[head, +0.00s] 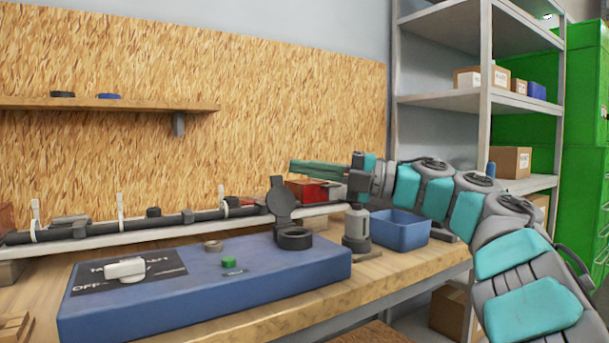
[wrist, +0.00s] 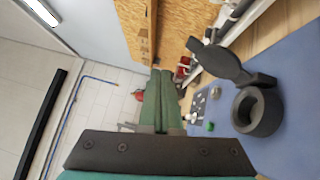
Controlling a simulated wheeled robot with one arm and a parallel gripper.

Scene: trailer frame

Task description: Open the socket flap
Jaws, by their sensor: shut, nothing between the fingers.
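The dark socket (head: 294,239) sits at the right end of the blue box (head: 200,297). Its round flap (head: 281,199) stands up, raised off the socket mouth. In the wrist view the socket (wrist: 257,112) shows its open ring, and the flap (wrist: 214,62) sticks out from its hinge side. My gripper (head: 292,167) has green fingers, level and pointing left, above the flap in the head view. In the wrist view the gripper (wrist: 165,73) is shut and empty, left of the flap with a visible gap.
The box top carries a white switch knob (head: 125,269), a green button (head: 229,262) and a small brown ring (head: 213,246). A black cable (head: 100,233) runs behind. A blue bin (head: 400,231) and a grey bottle (head: 356,229) stand to the right. A wooden shelf (head: 110,104) hangs on the back board.

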